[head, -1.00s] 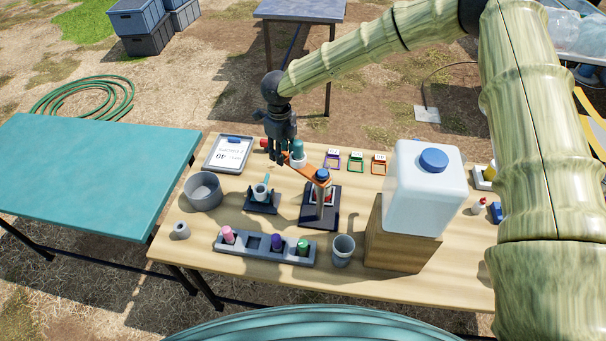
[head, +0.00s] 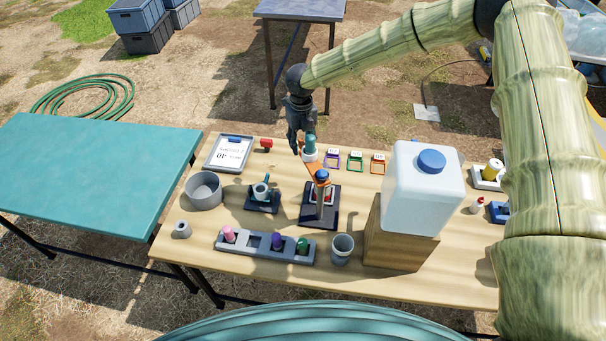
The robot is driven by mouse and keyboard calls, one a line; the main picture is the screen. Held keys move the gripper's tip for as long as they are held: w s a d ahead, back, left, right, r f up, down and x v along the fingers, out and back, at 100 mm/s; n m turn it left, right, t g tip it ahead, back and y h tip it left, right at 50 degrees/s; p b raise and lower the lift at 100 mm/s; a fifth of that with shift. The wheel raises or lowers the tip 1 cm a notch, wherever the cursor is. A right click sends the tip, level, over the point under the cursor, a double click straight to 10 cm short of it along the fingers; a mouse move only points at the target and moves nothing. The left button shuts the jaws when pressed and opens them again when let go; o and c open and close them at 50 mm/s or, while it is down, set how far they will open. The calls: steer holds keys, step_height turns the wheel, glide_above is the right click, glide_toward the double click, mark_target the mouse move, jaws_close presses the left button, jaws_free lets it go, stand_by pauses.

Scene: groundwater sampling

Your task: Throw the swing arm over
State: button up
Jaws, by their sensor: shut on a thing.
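The orange swing arm (head: 310,164) reaches from a blue-topped post (head: 321,175) on a dark base (head: 320,213) toward the back and slightly left. My gripper (head: 299,148) points down at its far end and is shut on it. The exact contact between fingers and arm is small and partly hidden. A teal-topped white bottle (head: 310,148) stands close to the right of my fingers; I cannot tell if they touch.
Left of the post stand a small dark stand with a teal piece (head: 261,192) and a grey bowl (head: 203,190). A white jug (head: 424,190) on a wooden block stands right. Small coloured frames (head: 355,161) line the back. A grey rack (head: 265,247) lies in front.

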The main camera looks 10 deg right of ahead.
steer(key=shift+w, duration=0.1)
steer(key=d+m+p, duration=0.1)
steer(key=d+m, duration=0.4)
steer(key=d, duration=0.2)
steer(key=shift+d+m, duration=0.2)
steer(key=shift+m, duration=0.1)
steer(key=o, duration=0.4)
steer(key=shift+c, duration=0.2)
steer(key=shift+r, duration=0.15)
step_height(320, 180, up, 12)
stand_by(0.4)
